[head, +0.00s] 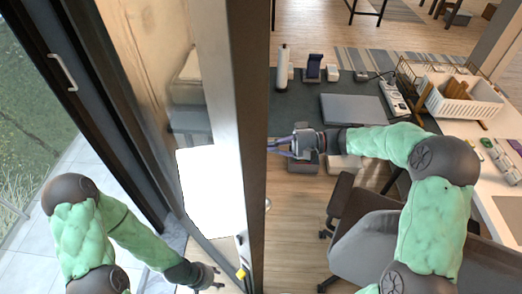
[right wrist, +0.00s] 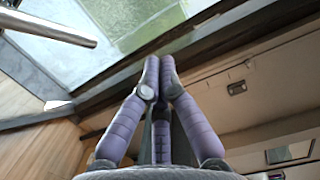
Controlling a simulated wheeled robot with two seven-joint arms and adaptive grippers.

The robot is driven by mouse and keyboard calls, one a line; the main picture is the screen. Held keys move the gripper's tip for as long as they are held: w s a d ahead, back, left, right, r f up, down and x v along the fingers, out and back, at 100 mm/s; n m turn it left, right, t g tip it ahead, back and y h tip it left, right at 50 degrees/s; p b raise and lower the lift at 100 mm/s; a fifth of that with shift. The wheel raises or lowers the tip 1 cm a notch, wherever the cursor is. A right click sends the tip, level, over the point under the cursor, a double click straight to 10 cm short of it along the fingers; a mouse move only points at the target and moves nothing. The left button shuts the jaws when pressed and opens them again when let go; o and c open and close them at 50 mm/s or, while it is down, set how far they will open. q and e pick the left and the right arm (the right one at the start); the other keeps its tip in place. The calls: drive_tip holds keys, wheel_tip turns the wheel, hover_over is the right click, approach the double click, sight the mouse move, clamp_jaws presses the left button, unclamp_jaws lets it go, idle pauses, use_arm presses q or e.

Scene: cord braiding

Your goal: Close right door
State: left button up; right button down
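A tall door panel with a pale grey edge (head: 236,130) stands upright in the middle of the head view, seen nearly edge-on. Its glass face to the left shows wood tones and a bright white patch. A dark-framed door with a pale handle (head: 62,72) is at the far left. My left gripper (head: 215,277) is low, left of the panel's lower edge; its finger opening is too small to judge. My right gripper (head: 283,146) is just right of the panel edge, fingers pointing left. In the right wrist view its purple fingertips (right wrist: 159,78) meet with nothing between them.
A dark desk top (head: 304,100) with a laptop (head: 352,108) and small devices lies behind my right gripper. A white basket (head: 464,99) stands on the right counter. A grey chair (head: 375,235) is near my right arm. Grass shows outside at left. A metal bar (right wrist: 45,26) shows in the right wrist view.

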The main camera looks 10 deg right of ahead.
drive_tip(key=s+a+b, duration=0.1)
drive_tip(key=a, duration=1)
drive_tip(key=shift+s+b, duration=0.25)
drive_tip(key=shift+b, duration=0.15)
drive_tip(key=shift+a+f, duration=0.1)
drive_tip(key=shift+a, duration=0.05)
